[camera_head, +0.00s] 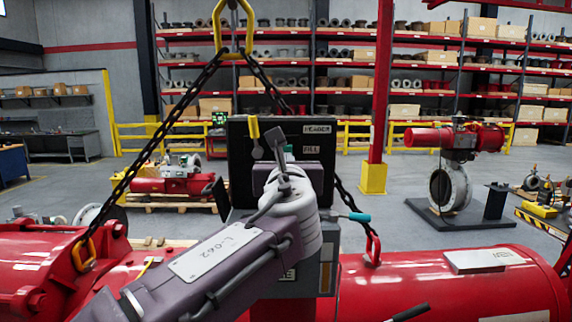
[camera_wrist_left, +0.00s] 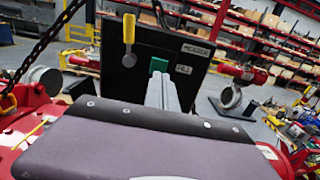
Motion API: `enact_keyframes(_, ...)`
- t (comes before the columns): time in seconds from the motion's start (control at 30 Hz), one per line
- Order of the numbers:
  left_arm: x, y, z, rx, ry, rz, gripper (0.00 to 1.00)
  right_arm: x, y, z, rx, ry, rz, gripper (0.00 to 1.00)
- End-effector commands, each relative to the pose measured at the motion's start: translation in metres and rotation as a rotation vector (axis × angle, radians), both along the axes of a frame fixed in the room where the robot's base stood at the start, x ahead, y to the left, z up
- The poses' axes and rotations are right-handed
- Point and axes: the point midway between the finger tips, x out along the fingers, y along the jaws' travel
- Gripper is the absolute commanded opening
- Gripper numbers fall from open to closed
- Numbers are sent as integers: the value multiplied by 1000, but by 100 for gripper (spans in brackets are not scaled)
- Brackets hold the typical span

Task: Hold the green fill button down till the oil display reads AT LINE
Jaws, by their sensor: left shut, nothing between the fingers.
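A dark control panel (camera_head: 240,150) stands upright behind my left arm, with a FILL label (camera_head: 311,150) and another label above it. In the left wrist view the green fill button (camera_wrist_left: 158,65) shows beside the FILL label (camera_wrist_left: 183,69). My left gripper (camera_wrist_left: 163,82) is shut and empty, its grey fingers pointing at the panel just below the green button in the picture. I cannot tell whether they touch the button. In the head view my left gripper (camera_head: 281,146) and wrist cover much of the panel. I see no readable oil display. My right gripper is out of view.
A yellow-handled lever (camera_head: 254,128) sticks up at the panel, left of the button in the wrist view. Black chains (camera_head: 150,150) slope down from a yellow hook to the red actuator body (camera_head: 430,285). A teal-tipped handle (camera_head: 358,217) juts out right of my wrist.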

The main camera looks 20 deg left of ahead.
Motion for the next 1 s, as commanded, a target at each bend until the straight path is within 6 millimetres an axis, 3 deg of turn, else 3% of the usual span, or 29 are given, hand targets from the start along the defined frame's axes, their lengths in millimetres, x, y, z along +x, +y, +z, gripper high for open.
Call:
enact_keyframes(0.1,-23,-8,-5,-3,-2,-5,0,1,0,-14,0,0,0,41)
enact_keyframes(0.3,-47,-14,-3,0,0,-2,0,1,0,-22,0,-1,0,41)
enact_keyframes(0.73,-52,-15,-5,-7,6,1,0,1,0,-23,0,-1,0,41)
enact_keyframes(0.77,-50,-15,-12,-20,15,0,0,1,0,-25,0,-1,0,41)
enact_keyframes(0.87,-38,-15,-66,-136,84,2,0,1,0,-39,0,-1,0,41)
enact_keyframes(1.0,-24,-9,-191,-470,237,69,0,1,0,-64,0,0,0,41)
